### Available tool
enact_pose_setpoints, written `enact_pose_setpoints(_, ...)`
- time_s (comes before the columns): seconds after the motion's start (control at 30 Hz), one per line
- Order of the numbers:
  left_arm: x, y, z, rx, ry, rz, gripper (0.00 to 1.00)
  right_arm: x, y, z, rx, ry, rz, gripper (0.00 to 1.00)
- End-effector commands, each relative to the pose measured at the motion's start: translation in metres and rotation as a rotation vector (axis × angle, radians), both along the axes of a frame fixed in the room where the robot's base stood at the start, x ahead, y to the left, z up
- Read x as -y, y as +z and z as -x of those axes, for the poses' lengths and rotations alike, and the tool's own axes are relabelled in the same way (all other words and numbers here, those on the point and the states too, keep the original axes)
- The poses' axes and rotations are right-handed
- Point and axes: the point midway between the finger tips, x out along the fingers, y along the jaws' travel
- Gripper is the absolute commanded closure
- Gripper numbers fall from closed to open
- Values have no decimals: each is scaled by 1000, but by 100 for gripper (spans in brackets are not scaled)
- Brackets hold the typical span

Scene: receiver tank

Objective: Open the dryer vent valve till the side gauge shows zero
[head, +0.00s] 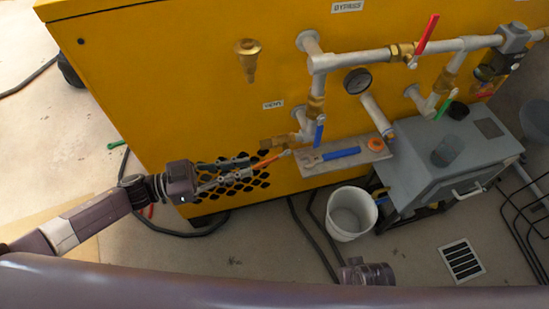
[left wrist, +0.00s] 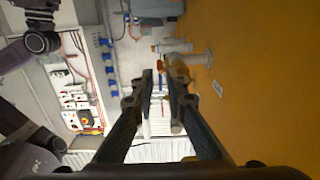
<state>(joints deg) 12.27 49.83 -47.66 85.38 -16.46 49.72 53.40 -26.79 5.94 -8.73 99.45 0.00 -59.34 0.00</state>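The yellow machine (head: 200,75) carries a VENT label (head: 272,105) above a brass valve (head: 275,142) with an orange lever (head: 265,162). My left gripper (head: 248,167) is beside this lever, its fingers pointing right, close to the lever's left end. I cannot tell whether they touch. In the left wrist view the left fingers (left wrist: 161,82) stand apart with a clear gap, and brass fittings (left wrist: 178,64) show beyond. A round dark gauge (head: 357,81) sits right of the valve; its needle is too small to read. My right gripper's fingers do not show.
A blue-lever valve (head: 319,132) hangs just right of the vent valve. A shelf (head: 368,154) holds a blue-handled tool (head: 340,153). Dark hoses (head: 315,240) lie nearby.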

Motion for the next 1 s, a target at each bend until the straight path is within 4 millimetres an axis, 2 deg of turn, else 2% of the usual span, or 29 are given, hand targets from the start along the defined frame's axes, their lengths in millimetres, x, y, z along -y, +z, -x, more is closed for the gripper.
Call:
enact_pose_setpoints(0.2,37,3,-12,4,-2,6,87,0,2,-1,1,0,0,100)
enact_pose_setpoints(0.4,57,2,-20,3,1,3,87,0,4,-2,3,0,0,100)
enact_pose_setpoints(0.73,61,1,-21,3,1,2,87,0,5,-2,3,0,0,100)
enact_pose_setpoints(0.87,61,1,-21,3,1,2,100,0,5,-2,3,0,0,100)
enact_pose_setpoints(1.0,61,1,-21,3,1,2,100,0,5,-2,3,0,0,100)
